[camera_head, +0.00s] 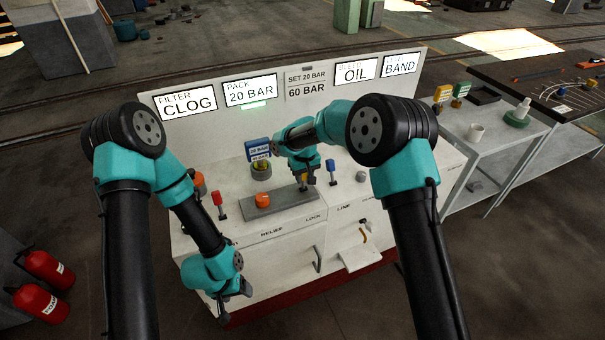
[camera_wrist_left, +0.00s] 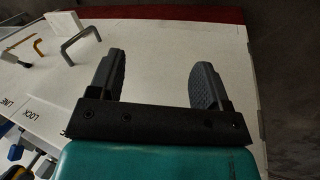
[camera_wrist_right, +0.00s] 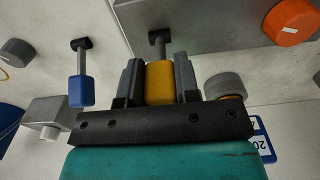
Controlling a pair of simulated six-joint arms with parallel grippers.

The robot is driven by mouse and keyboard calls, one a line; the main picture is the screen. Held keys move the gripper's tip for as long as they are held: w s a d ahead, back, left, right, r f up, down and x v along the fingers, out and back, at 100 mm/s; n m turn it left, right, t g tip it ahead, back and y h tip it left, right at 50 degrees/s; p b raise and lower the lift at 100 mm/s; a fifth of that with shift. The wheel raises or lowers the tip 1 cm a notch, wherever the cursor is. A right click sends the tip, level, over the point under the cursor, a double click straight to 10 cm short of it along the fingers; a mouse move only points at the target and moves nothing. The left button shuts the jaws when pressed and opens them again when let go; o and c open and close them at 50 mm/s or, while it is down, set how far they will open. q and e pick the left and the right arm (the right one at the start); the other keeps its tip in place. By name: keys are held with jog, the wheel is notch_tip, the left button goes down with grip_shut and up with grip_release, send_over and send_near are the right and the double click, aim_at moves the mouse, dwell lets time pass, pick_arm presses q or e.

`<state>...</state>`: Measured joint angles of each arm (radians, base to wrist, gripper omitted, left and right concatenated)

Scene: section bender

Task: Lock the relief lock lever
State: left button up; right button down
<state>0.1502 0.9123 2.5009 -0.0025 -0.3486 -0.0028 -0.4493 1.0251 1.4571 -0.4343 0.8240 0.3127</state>
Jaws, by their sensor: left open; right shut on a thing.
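The relief lock lever, a grey stem with a yellow grip (camera_wrist_right: 159,83), stands on a grey plate (camera_head: 284,208) on the white console; the yellow also shows in the head view (camera_head: 304,177). My right gripper (camera_wrist_right: 158,80) is shut on the yellow grip, one finger on each side. In the head view the right gripper (camera_head: 308,178) hides part of it. An orange knob (camera_head: 262,199) sits on the same plate, also seen in the right wrist view (camera_wrist_right: 291,22). My left gripper (camera_wrist_left: 158,80) is open and empty, low by the console's front face, in the head view too (camera_head: 228,302).
A blue-handled lever (camera_wrist_right: 81,91) stands beside the yellow one. A red-handled lever (camera_head: 217,200) is left of the plate. A grey cylindrical knob (camera_wrist_right: 225,86) with a blue tag is near the right gripper. A drawer handle (camera_head: 318,259) projects from the front face.

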jog(key=shift+s+d+t+y, duration=0.25)
jog(key=shift+s+t+y, duration=0.25)
jog(key=shift+t, duration=0.4)
jog(key=c, duration=0.8)
grip_release()
jog(key=shift+s+f, duration=0.1)
jog(key=shift+c, duration=0.2)
jog(key=v, duration=1.7)
jog(key=shift+r, duration=0.2)
jog(key=shift+s, duration=0.15)
